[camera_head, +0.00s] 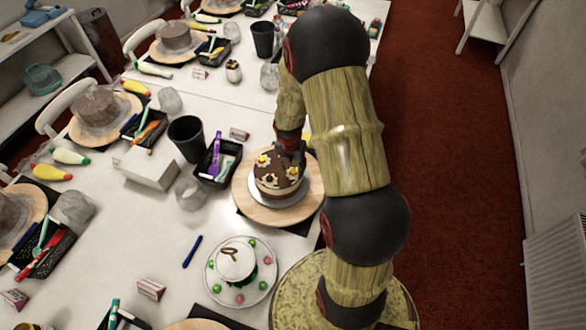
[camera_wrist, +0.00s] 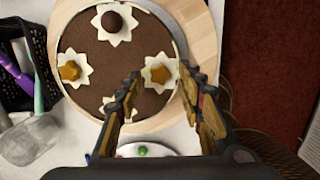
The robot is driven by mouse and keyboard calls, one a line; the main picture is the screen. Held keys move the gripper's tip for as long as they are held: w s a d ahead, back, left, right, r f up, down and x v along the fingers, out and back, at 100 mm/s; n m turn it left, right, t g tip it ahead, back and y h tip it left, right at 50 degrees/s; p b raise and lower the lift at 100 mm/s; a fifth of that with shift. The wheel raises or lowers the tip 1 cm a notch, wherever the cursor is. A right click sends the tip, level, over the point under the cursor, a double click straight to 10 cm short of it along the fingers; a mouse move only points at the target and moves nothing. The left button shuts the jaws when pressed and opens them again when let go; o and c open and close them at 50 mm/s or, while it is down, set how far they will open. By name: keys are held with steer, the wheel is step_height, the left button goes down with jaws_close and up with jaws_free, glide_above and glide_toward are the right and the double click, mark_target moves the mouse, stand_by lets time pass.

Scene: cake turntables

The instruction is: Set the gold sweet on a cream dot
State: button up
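The chocolate-topped cake (camera_head: 268,181) stands on a round wooden board, with my gripper (camera_head: 290,150) low over its far right part. In the wrist view its brown top (camera_wrist: 90,45) bears white flower-shaped cream dots. One gold sweet (camera_wrist: 160,73) lies on the right cream dot (camera_wrist: 151,90), between my open fingertips, with gaps on both sides. Another gold sweet (camera_wrist: 69,71) lies on the left cream dot (camera_wrist: 77,87). A dark round sweet (camera_wrist: 112,21) sits on the upper dot. The lower cream dot (camera_wrist: 108,105) shows no sweet and is partly hidden by my left finger.
A plate (camera_head: 215,284) with a small white-topped cake and green and pink sweets stands nearer. A black basket (camera_head: 205,170) of tools and a dark cup (camera_head: 187,137) stand left of the cake. A blue pen (camera_head: 192,251) lies on clear white table.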

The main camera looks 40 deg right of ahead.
steer(key=s+a+r+m+t+p, duration=0.1)
steer(key=a+r+m, duration=0.2)
steer(key=r, duration=0.7)
steer(key=a+r+m+p, duration=0.1)
steer(key=a+r+m, duration=0.25)
steer(key=r, duration=0.75)
steer(key=s+a+r+m+t+y, duration=0.1)
steer(key=s+a+r+m+t, duration=0.2)
steer(key=s+a+r+m, duration=1.2)
steer(key=shift+s+a+r+m+t+b, duration=0.35)
steer(key=shift+s+r+m, duration=0.25)
steer(key=shift+r+m, duration=0.5)
steer(key=shift+f, duration=0.15)
